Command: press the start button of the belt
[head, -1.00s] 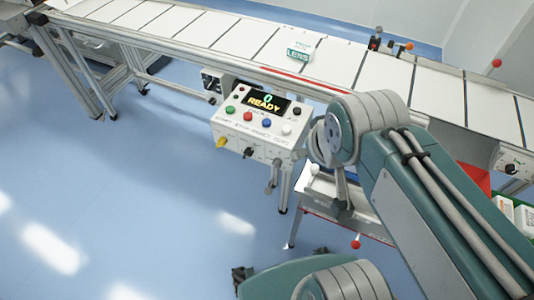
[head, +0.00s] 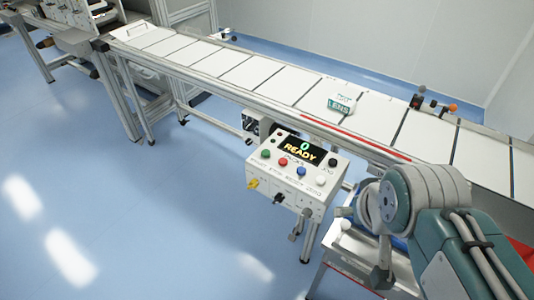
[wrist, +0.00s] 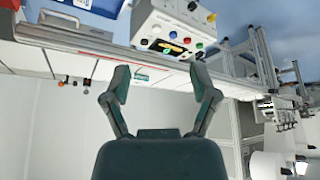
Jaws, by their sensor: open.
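The white control box (head: 275,187) stands beside the belt (head: 235,72) in the head view. Its display (head: 301,150) reads 0 and READY. A green button (head: 266,153), a red button (head: 283,162), a blue button (head: 300,171) and a white button (head: 320,181) sit in a row below it. Their labels are too small to read surely. In the wrist view, my gripper (wrist: 160,82) is open and empty, its fingers apart. The box (wrist: 165,22) appears inverted beyond the fingertips, with the green button (wrist: 199,45) visible. No finger visibly touches the box.
A small LENS carton (head: 341,105) lies on the belt. A yellow knob (head: 252,184) is on the box's front. A red-edged bench (head: 345,262) stands near my arm at the lower right. Open blue floor (head: 120,220) lies left of the box.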

